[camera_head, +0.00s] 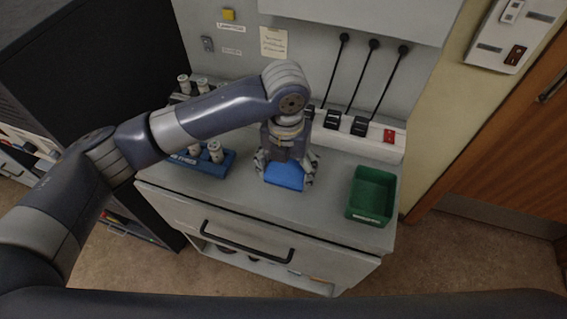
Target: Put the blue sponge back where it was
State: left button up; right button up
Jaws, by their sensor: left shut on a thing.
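The blue sponge (285,175) is near the middle of the console top. My left gripper (286,168) points down from above and is shut on it. The gripper hides the sponge's back part. I cannot tell whether the sponge touches the surface or is held just above it. My right gripper is not in the view.
A green bin (372,195) stands at the right end of the console top (325,205). A blue rack (222,168) with pale cylinders is at the left, partly behind my arm. Black levers (359,126) and a red switch (390,136) line the back. A drawer handle (246,249) juts out in front.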

aim_at(284, 169)
pick_arm(q)
jog(key=w, duration=0.2)
jog(key=shift+w+a+f, duration=0.15)
jog(key=shift+w+a, duration=0.1)
jog(key=shift+w, duration=0.15)
notch_tip(284, 169, down, 3)
jog(key=shift+s+r+p, duration=0.1)
jog(key=shift+r+p, duration=0.05)
jog(key=shift+p, duration=0.75)
jog(key=shift+f, duration=0.4)
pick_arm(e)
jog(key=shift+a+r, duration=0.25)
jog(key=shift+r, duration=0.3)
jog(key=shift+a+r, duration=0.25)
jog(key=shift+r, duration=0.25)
pick_arm(q)
jog(key=shift+f, duration=0.15)
jog(key=o, duration=1.1)
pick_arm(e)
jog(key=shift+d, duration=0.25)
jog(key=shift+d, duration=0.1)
